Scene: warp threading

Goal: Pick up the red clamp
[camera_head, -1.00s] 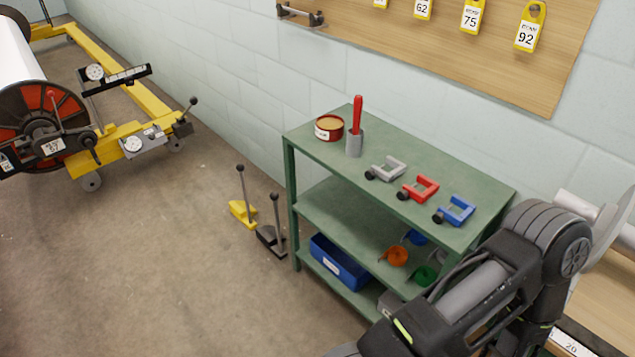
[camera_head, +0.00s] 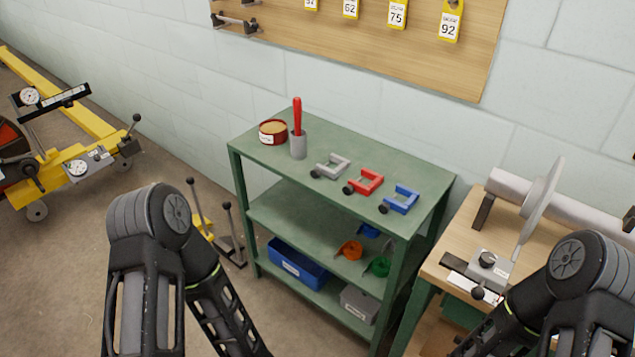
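The red clamp (camera_head: 364,182) lies on the top shelf of the green shelf unit (camera_head: 238,148). It sits between a grey clamp (camera_head: 331,166) on its left and a blue clamp (camera_head: 400,200) on its right, apart from both. Links of both my arms show at the lower left and lower right, in front of the shelf unit. Neither gripper is in view; both lie beyond the bottom of the picture. Nothing touches the red clamp.
A red tin (camera_head: 273,132) and a grey holder (camera_head: 298,146) with a red-handled tool stand at the shelf top's left end. A wooden bench (camera_head: 451,240) with a roller is on the right. Lower shelves hold a blue bin (camera_head: 297,262) and coloured rolls.

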